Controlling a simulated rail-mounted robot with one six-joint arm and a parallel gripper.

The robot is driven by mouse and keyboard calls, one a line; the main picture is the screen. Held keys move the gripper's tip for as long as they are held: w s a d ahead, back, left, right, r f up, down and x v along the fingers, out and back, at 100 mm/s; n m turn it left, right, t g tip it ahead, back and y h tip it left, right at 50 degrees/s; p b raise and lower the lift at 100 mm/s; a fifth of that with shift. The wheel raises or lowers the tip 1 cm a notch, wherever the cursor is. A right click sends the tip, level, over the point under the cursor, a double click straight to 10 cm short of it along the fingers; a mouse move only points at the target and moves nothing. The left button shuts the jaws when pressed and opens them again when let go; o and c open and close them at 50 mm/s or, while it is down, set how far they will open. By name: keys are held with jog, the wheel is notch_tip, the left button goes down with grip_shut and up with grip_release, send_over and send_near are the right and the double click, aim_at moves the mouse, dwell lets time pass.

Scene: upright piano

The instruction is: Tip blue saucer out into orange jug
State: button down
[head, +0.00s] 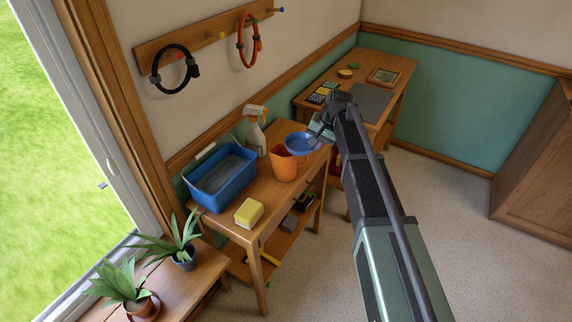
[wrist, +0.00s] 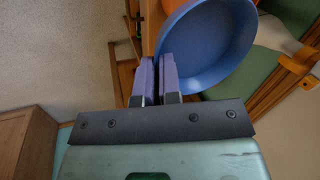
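The blue saucer (head: 302,142) is a round, shallow dish held in the air at the upper right of the orange jug (head: 283,166). My gripper (head: 321,137) is at its right side. In the wrist view the saucer (wrist: 212,45) fills the upper middle, and the fingers of my gripper (wrist: 158,72) are close together on its rim. The jug stands upright on the wooden table; a piece of its orange (wrist: 172,5) shows past the saucer at the top of the wrist view. I cannot make out anything lying in the saucer, and the jug's inside is mostly hidden.
A blue tub (head: 220,183), a spray bottle (head: 254,130) and a yellow sponge (head: 249,213) share the table (head: 262,228) with the jug. A second table (head: 330,77) stands behind. Potted plants (head: 122,287) are at lower left. Open carpet lies to the right.

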jog(key=s+d+r+p, duration=0.1)
jog(key=d+r+p, duration=0.3)
jog(key=r+p, duration=0.1)
jog(key=shift+s+d, duration=0.2)
jog(key=shift+d, duration=0.2)
